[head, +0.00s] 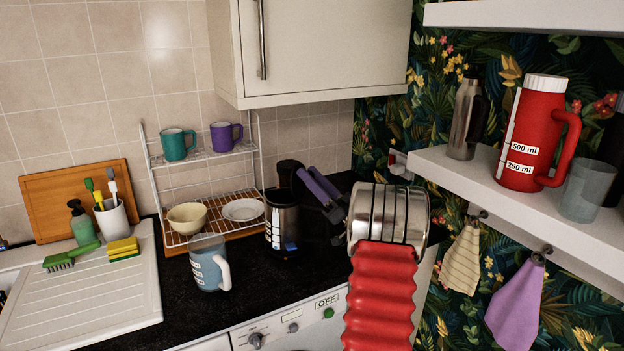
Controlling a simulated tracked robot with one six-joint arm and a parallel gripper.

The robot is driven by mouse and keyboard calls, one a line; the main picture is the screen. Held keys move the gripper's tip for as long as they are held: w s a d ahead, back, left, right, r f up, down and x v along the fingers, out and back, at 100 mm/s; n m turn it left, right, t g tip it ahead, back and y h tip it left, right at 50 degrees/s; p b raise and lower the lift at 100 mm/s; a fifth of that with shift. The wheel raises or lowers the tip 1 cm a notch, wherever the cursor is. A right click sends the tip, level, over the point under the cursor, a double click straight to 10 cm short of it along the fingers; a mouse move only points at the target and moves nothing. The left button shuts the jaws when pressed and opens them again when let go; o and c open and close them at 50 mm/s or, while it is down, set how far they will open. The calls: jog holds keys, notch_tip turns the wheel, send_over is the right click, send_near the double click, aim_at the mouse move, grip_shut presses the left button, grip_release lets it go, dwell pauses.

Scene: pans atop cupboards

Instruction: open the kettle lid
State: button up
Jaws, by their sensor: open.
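The kettle (282,222), with a steel body and a pale gauge strip, stands upright on the black worktop below the wall cupboard. A black part shows above its body; I cannot tell whether this is the lid or something behind it. My gripper (305,172), with purple fingers, is just right of the kettle's top. It is open and I see nothing held in it. The gap between the fingers is small in this view, and I cannot tell whether they touch the kettle.
The wall cupboard (320,50) hangs above. A shelf (470,172) with a red jug (533,130) is at right.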

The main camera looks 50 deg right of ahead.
jog(key=shift+s, duration=0.1)
jog(key=v, duration=1.3)
jog(key=shift+s+f, duration=0.2)
jog(key=shift+f, duration=0.1)
jog(key=shift+d, duration=0.1)
